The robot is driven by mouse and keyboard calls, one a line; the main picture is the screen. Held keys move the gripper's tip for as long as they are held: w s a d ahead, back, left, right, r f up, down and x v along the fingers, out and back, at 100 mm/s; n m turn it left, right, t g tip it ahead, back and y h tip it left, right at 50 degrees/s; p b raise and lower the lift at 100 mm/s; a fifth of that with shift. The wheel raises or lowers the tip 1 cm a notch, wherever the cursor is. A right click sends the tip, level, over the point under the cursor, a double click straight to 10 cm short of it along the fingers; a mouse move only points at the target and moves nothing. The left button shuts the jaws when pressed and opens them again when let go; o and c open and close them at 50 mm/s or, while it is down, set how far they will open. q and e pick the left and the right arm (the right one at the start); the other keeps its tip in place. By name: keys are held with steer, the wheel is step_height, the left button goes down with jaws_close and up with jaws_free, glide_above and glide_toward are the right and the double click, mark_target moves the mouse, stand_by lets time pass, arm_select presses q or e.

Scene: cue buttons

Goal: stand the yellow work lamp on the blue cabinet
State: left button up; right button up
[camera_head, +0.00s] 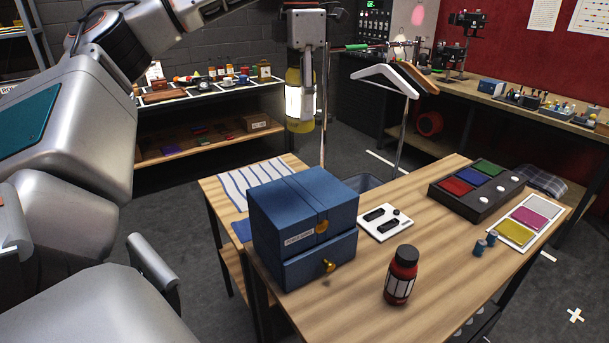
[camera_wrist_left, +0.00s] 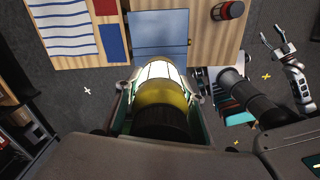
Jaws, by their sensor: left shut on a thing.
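My left gripper (camera_head: 300,75) is shut on the yellow work lamp (camera_head: 299,103) and holds it upright in the air. The lamp has a glowing white middle and yellow ends; it also shows between the fingers in the left wrist view (camera_wrist_left: 160,90). The blue cabinet (camera_head: 305,228) stands on the wooden table, its top bare. In the head view the lamp hangs above the cabinet's far edge, clearly apart from it. In the left wrist view the cabinet (camera_wrist_left: 158,32) lies just beyond the lamp. My right gripper (camera_wrist_left: 271,32) shows there at the right, empty and open.
A red bottle (camera_head: 401,275) stands on the table (camera_head: 365,310) right of the cabinet. A white switch plate (camera_head: 385,222), a dark button box (camera_head: 480,188) and coloured cards (camera_head: 528,222) lie further right. A striped cloth (camera_head: 255,183) lies behind the cabinet. A hanger stand (camera_head: 400,130) rises behind.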

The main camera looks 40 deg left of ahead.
arm_select(q)
step_height(320, 180, down, 12)
steer(key=shift+f, duration=0.25)
step_height(320, 180, down, 4)
steer(key=shift+r, duration=0.2)
arm_select(e)
steer(key=shift+w+r, duration=0.15)
steer(key=shift+w, duration=0.1)
arm_select(q)
steer(key=shift+f, duration=0.1)
steer(key=o, duration=1.4)
arm_select(e)
steer(key=shift+s, duration=0.1)
